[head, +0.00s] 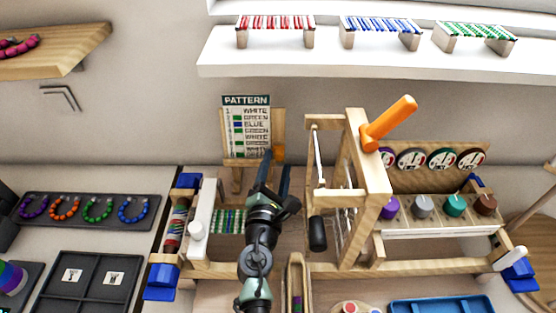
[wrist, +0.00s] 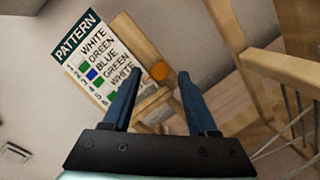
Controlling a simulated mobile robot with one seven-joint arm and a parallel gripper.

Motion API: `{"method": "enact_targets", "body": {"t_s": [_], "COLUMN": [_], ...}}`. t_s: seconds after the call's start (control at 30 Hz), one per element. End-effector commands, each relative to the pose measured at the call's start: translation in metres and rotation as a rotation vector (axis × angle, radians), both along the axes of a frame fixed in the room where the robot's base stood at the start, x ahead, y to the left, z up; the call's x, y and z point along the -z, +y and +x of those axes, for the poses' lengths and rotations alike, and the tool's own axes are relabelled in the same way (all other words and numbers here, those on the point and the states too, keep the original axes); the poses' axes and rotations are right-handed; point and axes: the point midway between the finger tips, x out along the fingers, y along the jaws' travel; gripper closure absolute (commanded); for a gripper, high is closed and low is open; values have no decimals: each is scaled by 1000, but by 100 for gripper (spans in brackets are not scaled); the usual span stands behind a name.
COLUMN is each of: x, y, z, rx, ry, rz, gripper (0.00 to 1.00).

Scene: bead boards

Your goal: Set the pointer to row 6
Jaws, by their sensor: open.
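The pattern card (head: 246,127) stands on a wooden easel at the back, with rows of colour words. The wrist view shows the card (wrist: 97,60) tilted, its lower rows cut off behind my left finger. An orange knob (wrist: 160,71) sits by the wooden upright to the right of the card; it is also in the head view (head: 279,152), low beside the card. Which row it marks I cannot tell. My gripper (wrist: 154,75) is open and empty. In the wrist view the knob appears between its fingertips; in the head view the fingers (head: 276,160) point up towards it. Contact is not visible.
A wooden loom frame with an orange handle (head: 388,124) stands close right of my gripper. A white bar (head: 203,222) is to the left. Bead rings lie on a dark tray (head: 88,224) at left. A white shelf (head: 300,58) hangs above.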

Motion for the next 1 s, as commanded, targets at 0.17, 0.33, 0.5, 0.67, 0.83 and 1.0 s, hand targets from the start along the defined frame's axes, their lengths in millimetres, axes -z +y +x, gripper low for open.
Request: {"method": "enact_targets", "body": {"t_s": [0.17, 0.33, 0.5, 0.67, 0.83, 1.0], "x": [0, 0, 0, 0, 0, 0], "y": [-3, -3, -4, -3, -3, -3], "z": [16, 20, 20, 20, 20, 20], "rx": [1, 0, 0, 0, 0, 0], "ry": [-1, 0, 0, 0, 0, 0], "rz": [1, 1, 1, 1, 1, 1], "gripper": [41, 41, 41, 63, 93, 100]}}
